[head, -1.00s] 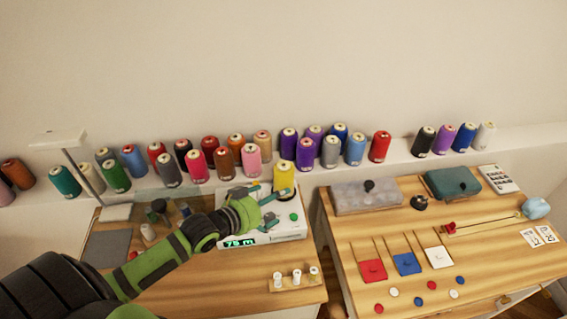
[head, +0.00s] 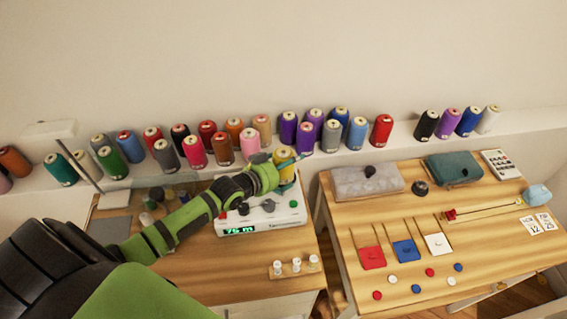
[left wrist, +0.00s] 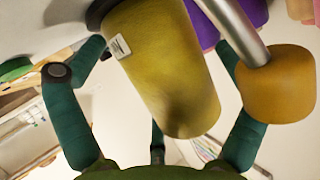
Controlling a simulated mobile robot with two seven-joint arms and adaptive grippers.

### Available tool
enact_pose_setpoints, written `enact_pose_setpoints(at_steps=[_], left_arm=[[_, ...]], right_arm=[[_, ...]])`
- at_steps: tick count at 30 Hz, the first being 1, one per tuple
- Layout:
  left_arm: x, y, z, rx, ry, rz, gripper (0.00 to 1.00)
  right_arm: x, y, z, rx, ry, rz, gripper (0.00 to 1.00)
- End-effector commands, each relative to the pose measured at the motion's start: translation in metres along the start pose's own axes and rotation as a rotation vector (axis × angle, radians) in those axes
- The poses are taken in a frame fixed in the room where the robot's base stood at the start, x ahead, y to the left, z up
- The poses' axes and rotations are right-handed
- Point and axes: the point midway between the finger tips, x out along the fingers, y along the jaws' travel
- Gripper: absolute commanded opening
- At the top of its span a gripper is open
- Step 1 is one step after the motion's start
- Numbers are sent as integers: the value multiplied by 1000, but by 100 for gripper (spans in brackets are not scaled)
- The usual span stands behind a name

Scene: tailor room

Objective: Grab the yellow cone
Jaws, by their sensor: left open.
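The yellow cone (head: 283,155) stands at the back right of the white winding machine (head: 262,221). In the head view it is partly hidden by my left gripper (head: 287,164), which is right in front of it. In the left wrist view the yellow cone (left wrist: 165,70) fills the upper middle and lies between the teal fingers of my left gripper (left wrist: 160,75). The fingers are spread on both sides of the cone, and a gap shows on the left. I cannot tell whether the right finger touches it. My right gripper is not in view.
A metal rod (left wrist: 233,28) and an orange-yellow round piece (left wrist: 276,84) are close to the right finger in the wrist view. Many thread cones line the shelf behind, including a pink one (head: 250,141). Small white spools (head: 296,265) stand on the table's front.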

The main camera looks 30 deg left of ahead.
Motion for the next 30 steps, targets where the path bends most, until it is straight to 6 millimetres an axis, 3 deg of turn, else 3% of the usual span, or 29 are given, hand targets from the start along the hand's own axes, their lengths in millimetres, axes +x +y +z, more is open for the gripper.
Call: enact_pose_setpoints(at_steps=[6, 10, 11, 23, 30], left_arm=[[1, 1, 0, 0, 0, 1, 100], [0, 0, 0, 0, -1, 1, 48], [0, 0, 1, 0, -1, 1, 41], [0, 0, -1, 1, 0, 1, 41], [-8, 0, -22, 2, 4, 1, 41]], right_arm=[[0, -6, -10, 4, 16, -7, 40], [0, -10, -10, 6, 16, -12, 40], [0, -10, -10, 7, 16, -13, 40], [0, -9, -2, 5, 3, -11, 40], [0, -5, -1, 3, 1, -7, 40]])
